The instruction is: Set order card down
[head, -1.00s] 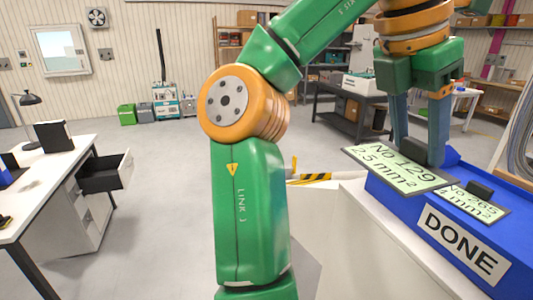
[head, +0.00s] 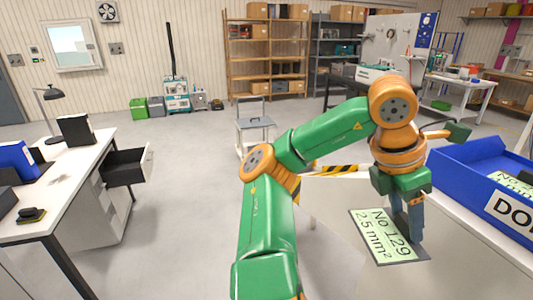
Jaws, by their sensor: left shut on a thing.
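The order card (head: 383,237), a dark plate with a pale green label reading "No 129, 2.5 mm²", is in the head view at lower right. My left gripper (head: 415,232) points down and is shut on the card at its right side. The card is about level over the white counter (head: 455,268), left of the blue tray. I cannot tell whether it touches the surface. The blue tray (head: 468,178) has a white label, cut off by the frame, starting "DO". My right gripper is not in view.
Another pale green card (head: 514,182) sits in the blue tray, partly cut off. The counter is bare around the held card. A yellow-black striped edge (head: 338,171) lies behind my left arm. A white desk (head: 62,192) with an open drawer (head: 127,167) stands at left.

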